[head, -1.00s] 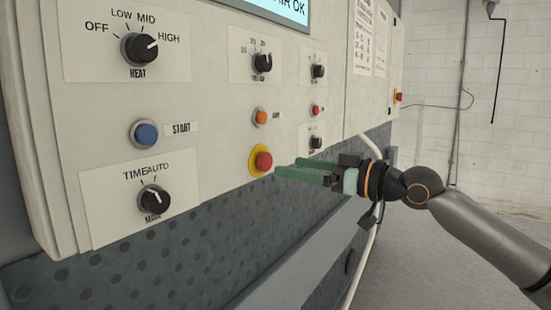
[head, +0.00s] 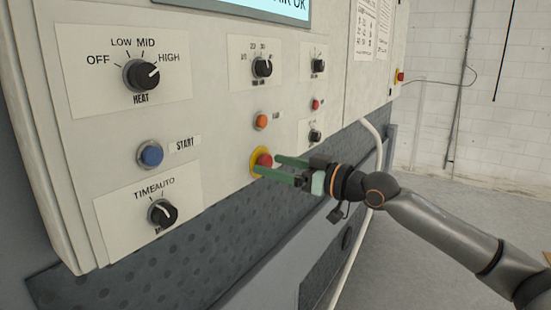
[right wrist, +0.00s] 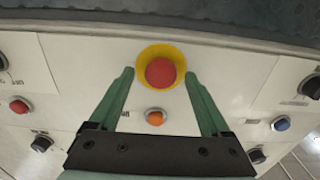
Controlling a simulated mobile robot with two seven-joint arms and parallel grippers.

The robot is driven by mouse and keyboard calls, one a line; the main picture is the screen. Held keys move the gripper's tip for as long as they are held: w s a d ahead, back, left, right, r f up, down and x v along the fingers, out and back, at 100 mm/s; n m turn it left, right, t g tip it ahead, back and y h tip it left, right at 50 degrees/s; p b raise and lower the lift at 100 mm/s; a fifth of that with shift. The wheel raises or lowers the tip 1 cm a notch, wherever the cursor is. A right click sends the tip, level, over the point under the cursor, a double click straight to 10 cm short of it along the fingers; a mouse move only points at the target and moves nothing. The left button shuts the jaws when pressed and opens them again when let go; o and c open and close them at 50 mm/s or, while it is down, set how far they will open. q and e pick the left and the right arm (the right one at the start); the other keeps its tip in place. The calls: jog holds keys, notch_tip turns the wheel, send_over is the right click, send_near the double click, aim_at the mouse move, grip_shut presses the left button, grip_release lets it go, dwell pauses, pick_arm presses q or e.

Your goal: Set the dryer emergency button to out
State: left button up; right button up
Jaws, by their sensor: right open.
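The dryer emergency button is a red mushroom knob (head: 264,160) on a yellow collar, low on the pale control panel (head: 215,140). It also shows in the right wrist view as a red cap (right wrist: 160,72) at top centre. My right gripper (head: 266,164) is open, with its green fingers pointing at the panel, one on each side of the red knob in the picture. In the right wrist view the fingertips (right wrist: 158,74) lie left and right of the yellow collar. I cannot tell whether they touch it. My left gripper is not in view.
An orange button (head: 261,121) sits above the emergency button. A blue START button (head: 150,154) and the mode knob (head: 162,213) are to the left. Another red button on yellow (head: 400,76) is far right. A dark dimpled surface lies below the panel.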

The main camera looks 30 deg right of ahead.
jog(key=shift+w+a, duration=0.1)
grip_shut()
dwell(0.8)
dwell(0.7)
